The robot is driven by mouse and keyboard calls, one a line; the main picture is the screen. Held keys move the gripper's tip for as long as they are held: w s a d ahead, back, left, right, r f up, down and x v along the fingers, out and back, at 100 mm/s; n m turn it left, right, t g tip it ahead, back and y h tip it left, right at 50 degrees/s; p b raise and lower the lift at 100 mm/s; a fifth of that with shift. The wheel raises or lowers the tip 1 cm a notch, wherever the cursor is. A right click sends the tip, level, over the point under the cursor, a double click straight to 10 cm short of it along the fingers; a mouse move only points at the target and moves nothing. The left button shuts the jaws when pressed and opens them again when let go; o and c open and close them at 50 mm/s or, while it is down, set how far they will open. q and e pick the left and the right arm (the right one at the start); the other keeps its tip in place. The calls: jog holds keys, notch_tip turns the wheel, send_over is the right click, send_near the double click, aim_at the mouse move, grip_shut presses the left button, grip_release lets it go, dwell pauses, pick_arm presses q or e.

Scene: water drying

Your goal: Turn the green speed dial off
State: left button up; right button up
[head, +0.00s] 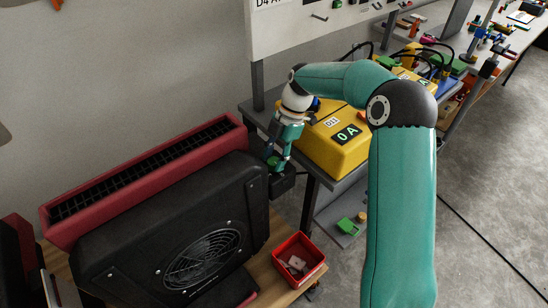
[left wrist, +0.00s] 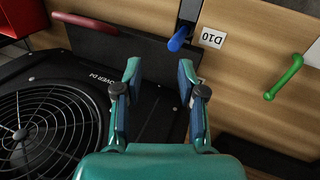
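A small green piece (head: 274,162), which may be the speed dial, shows at the right end of the black blower (head: 170,235). My right gripper (head: 278,160) points down right at it. The fingers overlap the green piece and hide part of it, so I cannot tell whether they grip it. In the left wrist view my left gripper (left wrist: 158,98) is open with nothing between its fingers. A black blower with a round grille (left wrist: 50,130) and a label lies left of it there. The left gripper does not show in the head view.
A yellow box (head: 335,150) with a lit display stands behind my right arm. A red bin (head: 298,262) sits at the bench's front. A red slotted unit (head: 150,175) stands behind the blower. The left wrist view shows a blue handle (left wrist: 178,39) and a green handle (left wrist: 284,78).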

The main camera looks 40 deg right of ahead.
dwell(0.3)
jog(key=v, duration=1.2)
pick_arm(q)
jog(key=shift+s, duration=0.1)
pick_arm(e)
jog(key=shift+f, duration=0.1)
